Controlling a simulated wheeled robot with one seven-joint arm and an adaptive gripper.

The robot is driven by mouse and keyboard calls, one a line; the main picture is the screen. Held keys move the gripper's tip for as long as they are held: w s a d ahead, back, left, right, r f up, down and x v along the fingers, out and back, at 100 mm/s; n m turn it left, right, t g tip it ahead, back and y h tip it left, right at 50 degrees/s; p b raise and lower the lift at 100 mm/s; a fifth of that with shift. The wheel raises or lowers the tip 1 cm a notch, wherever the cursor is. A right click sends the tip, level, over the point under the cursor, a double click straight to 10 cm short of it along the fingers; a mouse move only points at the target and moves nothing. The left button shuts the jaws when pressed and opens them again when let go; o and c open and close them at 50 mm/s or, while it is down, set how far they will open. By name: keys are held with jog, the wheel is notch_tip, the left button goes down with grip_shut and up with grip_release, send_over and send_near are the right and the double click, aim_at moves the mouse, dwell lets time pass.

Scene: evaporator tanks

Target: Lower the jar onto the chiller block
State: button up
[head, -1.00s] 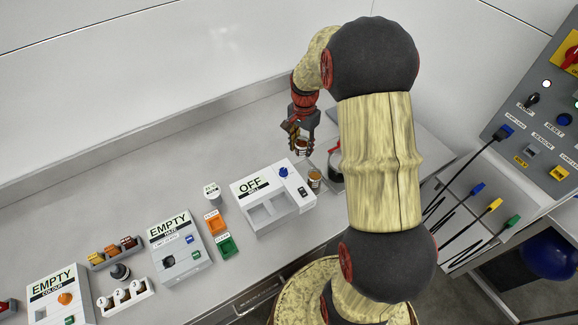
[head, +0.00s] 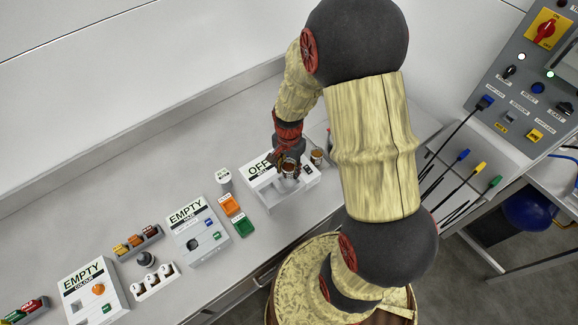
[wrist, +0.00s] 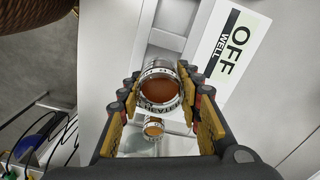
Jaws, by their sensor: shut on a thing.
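The jar (wrist: 160,84), a clear jar with amber-brown contents and a printed rim, is between the fingers of my gripper (wrist: 162,98), which is shut on it. In the head view the jar (head: 291,170) is over the white block marked OFF and WELL (head: 268,201), which I take for the chiller block. The block also shows in the wrist view (wrist: 205,68), its sign right of the jar and a recess partly visible above it. My gripper (head: 287,163) hides part of the block's top. Whether the jar touches the block I cannot tell.
A second amber jar (head: 317,157) stands at the block's far right side; it also shows below the held jar in the wrist view (wrist: 153,128). Orange (head: 229,205) and green (head: 243,226) pieces and a white labelled pot (head: 223,177) stand left of the block.

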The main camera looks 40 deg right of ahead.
jog(key=shift+f, duration=0.15)
jog(key=b, duration=0.4)
send_over(289, 185)
jog(key=shift+w+d+f, duration=0.1)
jog(key=shift+w+f, duration=0.05)
jog(key=shift+f, duration=2.4)
jog(key=shift+s+a+f+b, duration=0.2)
jog(key=shift+s+f+b, duration=0.1)
jog(key=shift+s+f, duration=0.4)
jog(key=shift+f, duration=0.15)
jog(key=o, duration=0.9)
jog(key=shift+w, duration=0.1)
jog(key=o, duration=0.4)
jog(key=shift+w+d+f, duration=0.1)
jog(key=shift+w+f, duration=0.15)
jog(key=shift+w, duration=0.2)
jog(key=shift+o, duration=0.5)
jog(key=shift+s+r, duration=0.15)
jog(key=shift+r, duration=0.25)
